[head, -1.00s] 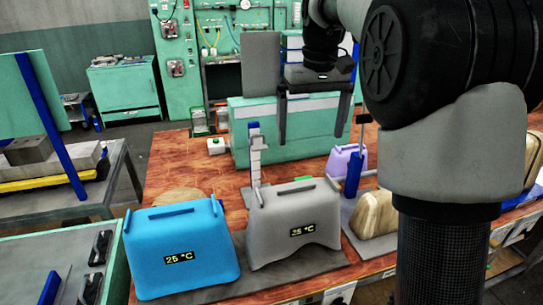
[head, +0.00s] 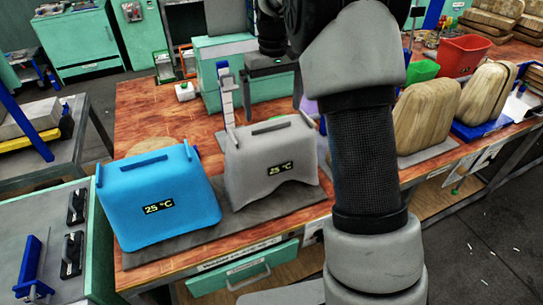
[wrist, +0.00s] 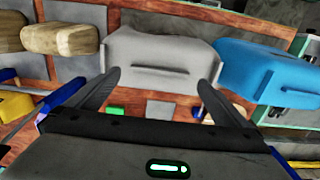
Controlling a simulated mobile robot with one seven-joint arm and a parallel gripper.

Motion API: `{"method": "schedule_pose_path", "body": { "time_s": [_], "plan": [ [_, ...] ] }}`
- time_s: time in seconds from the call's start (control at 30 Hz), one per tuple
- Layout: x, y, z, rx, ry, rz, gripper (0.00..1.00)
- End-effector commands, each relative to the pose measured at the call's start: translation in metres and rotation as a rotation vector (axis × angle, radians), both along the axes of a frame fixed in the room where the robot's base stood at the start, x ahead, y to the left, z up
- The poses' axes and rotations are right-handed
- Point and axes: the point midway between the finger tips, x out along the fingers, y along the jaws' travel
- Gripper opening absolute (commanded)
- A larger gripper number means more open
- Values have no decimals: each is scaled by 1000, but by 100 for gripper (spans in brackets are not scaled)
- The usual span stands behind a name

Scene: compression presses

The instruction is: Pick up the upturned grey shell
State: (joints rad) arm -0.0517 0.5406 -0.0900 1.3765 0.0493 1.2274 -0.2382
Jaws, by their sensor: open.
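The grey shell (head: 270,165) stands on a dark grey mat, with a bar-like handle on top and a "25 °C" display on its front. My gripper (head: 273,103) is above and behind it in the head view, fingers pointing down, open and empty. In the wrist view the grey shell (wrist: 160,55) shows ahead, between and beyond the two spread fingers of my gripper (wrist: 159,80). I cannot tell the exact gap, but no contact shows. My arm hides part of the area right of the shell in the head view.
A blue shell (head: 160,195), also marked "25 °C", stands close on the left. A white upright piece with a blue top (head: 227,100) rises behind the grey shell. Wooden-looking shells (head: 428,115) and a red bin (head: 463,55) are at the right.

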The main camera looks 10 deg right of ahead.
Motion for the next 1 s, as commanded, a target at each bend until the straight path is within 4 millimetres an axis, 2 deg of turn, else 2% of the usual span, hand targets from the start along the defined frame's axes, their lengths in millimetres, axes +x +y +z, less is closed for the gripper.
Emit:
{"method": "schedule_pose_path", "body": {
  "time_s": [0.4,0.7,1.0],
  "plan": [
    [3,3,-49,0,2,1,100],
    [3,3,-53,0,-1,1,98],
    [3,3,-53,0,-1,0,49]
  ]
}}
